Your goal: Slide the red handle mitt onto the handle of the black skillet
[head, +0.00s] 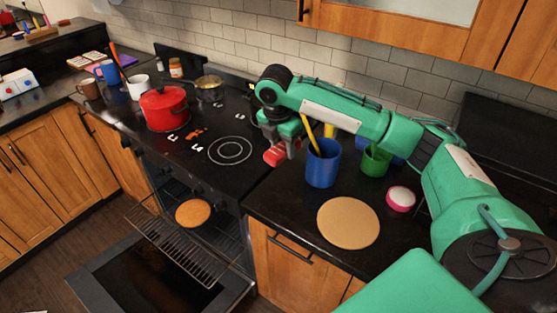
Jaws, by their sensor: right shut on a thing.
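The red handle mitt (274,157) is in my right gripper (287,148), seen in the head view at the right edge of the stove. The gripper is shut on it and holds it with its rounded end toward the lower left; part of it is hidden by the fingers. I cannot clearly make out a black skillet or its handle. A small dark pan (209,91) with yellowish contents stands at the back of the stove, left of the gripper; I cannot tell whether it is the skillet. My left gripper is not in view.
A red pot (165,108) stands on the black stove (187,157). The oven door (150,278) is open below, with its rack out. A blue cup (322,168), a green cup (375,162) and a round board (348,223) are on the right counter.

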